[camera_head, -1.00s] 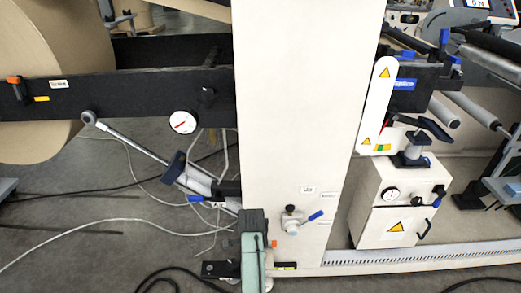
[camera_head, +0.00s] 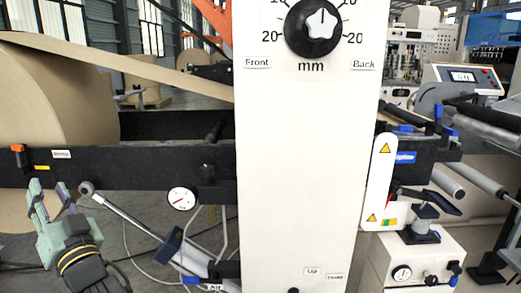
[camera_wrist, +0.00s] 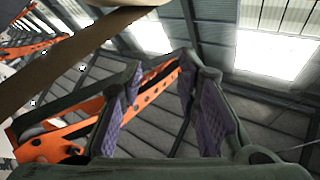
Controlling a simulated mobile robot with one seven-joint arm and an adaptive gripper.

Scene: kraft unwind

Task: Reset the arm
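My gripper (camera_head: 49,190) shows at the lower left of the head view, its greenish fingers pointing up. It is in front of the black machine beam, left of the cylinder rod. In the wrist view, the two fingers with purple pads (camera_wrist: 158,68) stand well apart with nothing between them, so it is open and empty. The wrist view looks up at the roof and bright skylights.
A large kraft paper roll (camera_head: 60,95) is at the left, above my gripper. A white machine column (camera_head: 300,170) with a dial (camera_head: 313,27) stands in the middle. A pressure gauge (camera_head: 181,199) hangs under the black beam (camera_head: 130,168). Cables lie on the floor.

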